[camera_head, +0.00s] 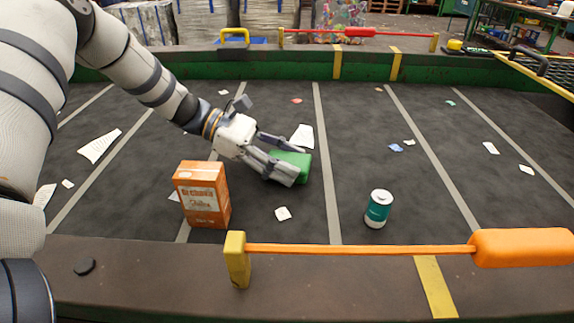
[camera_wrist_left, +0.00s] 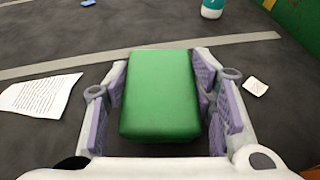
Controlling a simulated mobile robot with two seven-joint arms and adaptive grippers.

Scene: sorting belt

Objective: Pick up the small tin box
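The small tin box looks to be the plain green box (camera_head: 301,167). My left gripper (camera_head: 281,158) is low over the belt, with its fingers on either side of the box. In the left wrist view the green box (camera_wrist_left: 160,95) fills nearly all the space between the finger pads (camera_wrist_left: 161,90). The pads are very close to both sides, but I cannot tell whether they press on it. The box looks to be at belt level; its underside is hidden. In the head view the fingers cover part of it. My right gripper is out of view.
An orange carton (camera_head: 203,195) stands left of the gripper, near the belt's front edge. A teal-and-white can (camera_head: 378,209) stands to the right. Paper scraps (camera_head: 303,136) lie around. An orange-handled bar (camera_head: 360,250) runs along the front rim. The right part of the belt is mostly clear.

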